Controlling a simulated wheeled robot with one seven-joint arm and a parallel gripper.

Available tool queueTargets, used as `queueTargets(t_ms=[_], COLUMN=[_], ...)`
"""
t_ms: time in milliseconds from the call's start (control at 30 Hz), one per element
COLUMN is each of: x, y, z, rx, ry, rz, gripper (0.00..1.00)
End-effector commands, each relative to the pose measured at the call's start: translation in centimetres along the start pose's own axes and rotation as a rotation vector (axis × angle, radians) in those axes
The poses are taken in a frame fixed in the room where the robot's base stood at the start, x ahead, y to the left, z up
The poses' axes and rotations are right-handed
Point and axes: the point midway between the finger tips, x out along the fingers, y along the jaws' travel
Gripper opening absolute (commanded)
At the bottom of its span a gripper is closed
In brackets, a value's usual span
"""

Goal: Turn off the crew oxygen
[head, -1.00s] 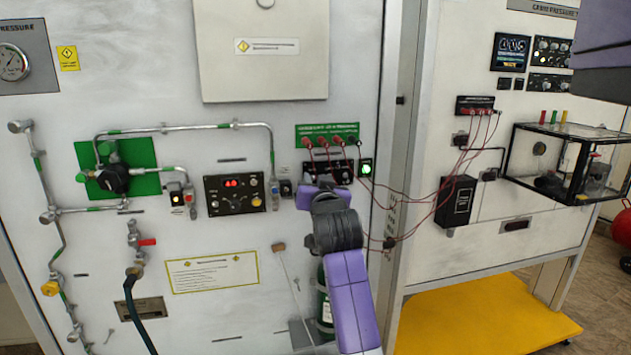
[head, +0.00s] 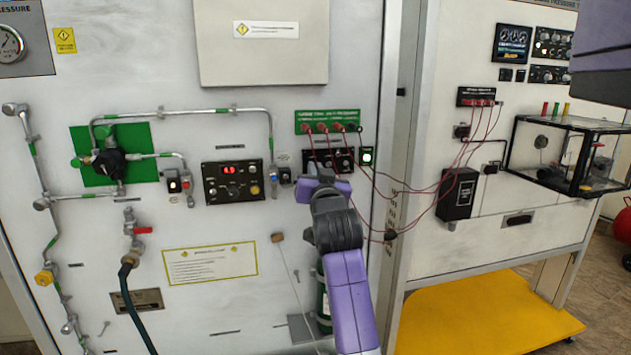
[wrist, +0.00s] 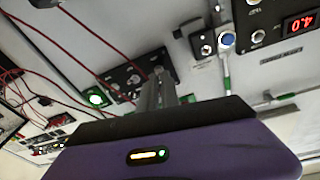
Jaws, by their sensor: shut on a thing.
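The black oxygen control panel (head: 346,160) with a row of knobs sits on the white wall, under a green label plate (head: 327,122) with red plugs. My gripper (head: 321,178) is at the lower left part of this panel and partly hides it. In the wrist view the closed grey fingers (wrist: 163,82) reach the end of the black panel (wrist: 122,76). They are shut on a small control knob there, mostly hidden between the fingertips. I cannot read which label belongs to it. A green-lit switch (head: 366,156) is right of the panel; it also shows in the wrist view (wrist: 96,99).
A panel with a red display (head: 232,182) and a small switch (head: 285,175) are left of my gripper. Red wires (head: 420,190) hang across to the right panel, close to my arm. Pipes (head: 180,112) and a green plate (head: 135,137) are farther left.

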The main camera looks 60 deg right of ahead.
Motion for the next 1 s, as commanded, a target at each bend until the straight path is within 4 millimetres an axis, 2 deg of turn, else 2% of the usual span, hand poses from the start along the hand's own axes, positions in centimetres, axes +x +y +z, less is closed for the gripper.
queueTargets(t_ms=[33, 200, 1000], x=[-0.2, -0.2, 0.2], y=[0.2, 0.3, 0.5], z=[1.2, 1.8, 3.0], rx=[0.003, 0.012, 0.048], ry=[0.027, 0.131, 0.560], rz=[-0.005, -0.024, -0.100], gripper=[0.00, 0.00, 0.00])
